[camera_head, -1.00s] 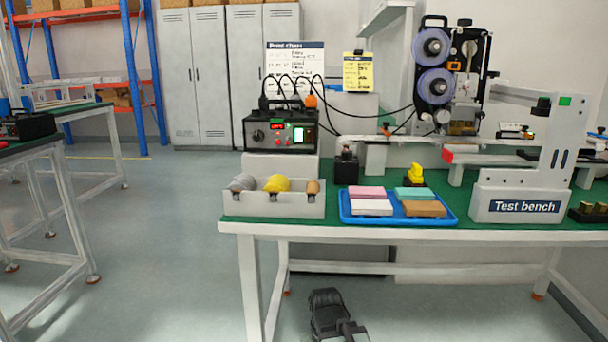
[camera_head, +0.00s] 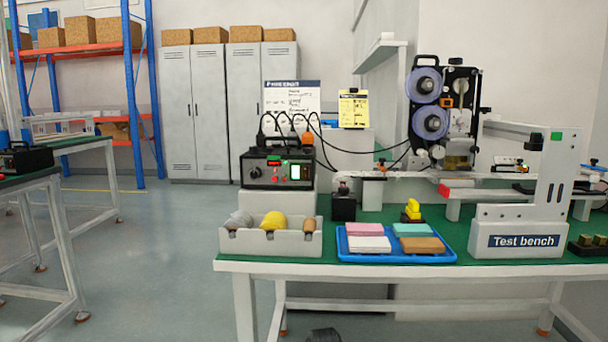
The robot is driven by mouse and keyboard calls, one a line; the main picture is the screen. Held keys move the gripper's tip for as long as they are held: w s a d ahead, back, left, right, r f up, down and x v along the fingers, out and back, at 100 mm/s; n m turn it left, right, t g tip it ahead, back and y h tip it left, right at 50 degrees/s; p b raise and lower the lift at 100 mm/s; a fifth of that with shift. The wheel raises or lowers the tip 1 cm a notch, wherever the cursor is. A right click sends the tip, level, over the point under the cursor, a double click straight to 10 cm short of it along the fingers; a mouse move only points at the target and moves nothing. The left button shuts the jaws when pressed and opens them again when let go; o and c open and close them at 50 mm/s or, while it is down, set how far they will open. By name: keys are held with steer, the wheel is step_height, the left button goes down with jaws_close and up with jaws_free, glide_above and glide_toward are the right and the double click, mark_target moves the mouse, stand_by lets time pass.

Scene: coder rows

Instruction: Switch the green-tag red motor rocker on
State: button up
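A black control box (camera_head: 278,170) stands on a white block at the left of the green-topped bench. Its face has a round knob, a small red display (camera_head: 273,163), small red parts, and a bright white-and-green element (camera_head: 296,172) on the right. I cannot make out which small red part is the motor rocker or how it is set. A green square (camera_head: 556,135) also shows on the upright of the "Test bench" fixture (camera_head: 520,240) at right. Only a dark piece shows at the bottom edge, probably my arm; my gripper cannot be made out.
A grey bin (camera_head: 270,242) sits below the box at the bench's front edge. A blue tray (camera_head: 395,257) with coloured blocks lies to its right. Black cables loop from the box toward the reel machine (camera_head: 445,110). Floor is free at left, before another bench.

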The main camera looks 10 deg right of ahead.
jaws_close()
steer(key=shift+d, duration=0.1)
stand_by(1.2)
